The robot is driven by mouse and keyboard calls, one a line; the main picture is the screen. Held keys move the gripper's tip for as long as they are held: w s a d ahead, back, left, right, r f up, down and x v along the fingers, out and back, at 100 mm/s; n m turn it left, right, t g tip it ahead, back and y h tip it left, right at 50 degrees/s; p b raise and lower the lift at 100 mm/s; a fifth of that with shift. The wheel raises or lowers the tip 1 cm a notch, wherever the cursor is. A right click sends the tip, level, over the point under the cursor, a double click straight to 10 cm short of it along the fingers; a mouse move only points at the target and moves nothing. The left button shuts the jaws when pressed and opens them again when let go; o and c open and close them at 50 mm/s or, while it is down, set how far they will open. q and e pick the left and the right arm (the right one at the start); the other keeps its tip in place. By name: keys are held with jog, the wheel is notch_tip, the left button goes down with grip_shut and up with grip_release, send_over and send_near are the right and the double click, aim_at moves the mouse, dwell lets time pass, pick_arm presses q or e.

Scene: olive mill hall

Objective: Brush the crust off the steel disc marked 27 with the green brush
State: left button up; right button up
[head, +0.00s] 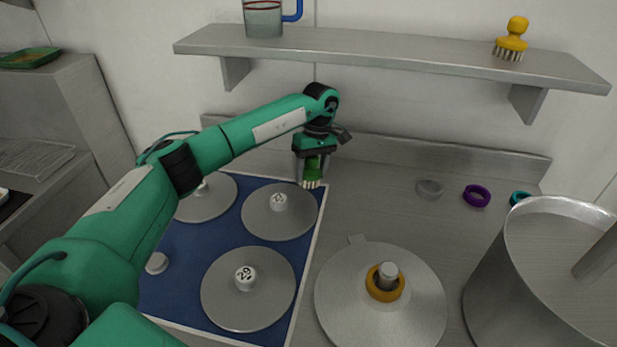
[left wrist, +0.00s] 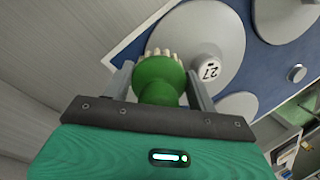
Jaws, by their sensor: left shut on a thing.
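The steel disc marked 27 (head: 262,222) lies at the back right of a blue mat, with its numbered white knob (head: 278,201) upright in the middle. It also shows in the left wrist view (left wrist: 225,28). No separate crust can be made out on it. My left gripper (head: 312,168) is shut on the green brush (head: 313,166), whose pale bristles point down at the disc's back right edge. In the left wrist view the brush (left wrist: 158,80) sits between the fingers, bristles overlapping the disc's edge; I cannot tell whether they touch. My right gripper is not in view.
The disc marked 29 (head: 250,313) and another disc (head: 207,206) share the mat (head: 185,290). A round plate with an orange ring (head: 384,290) and a large steel vessel (head: 515,275) stand right. A wall shelf (head: 400,48) holds a yellow brush (head: 512,40) and a jug (head: 263,20).

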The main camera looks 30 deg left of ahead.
pick_arm(q)
jog(key=shift+r, duration=0.5)
jog(key=shift+w+r, duration=0.1)
jog(key=shift+p+v, duration=0.7)
jog(key=shift+v, duration=0.8)
jog(key=shift+d, duration=0.1)
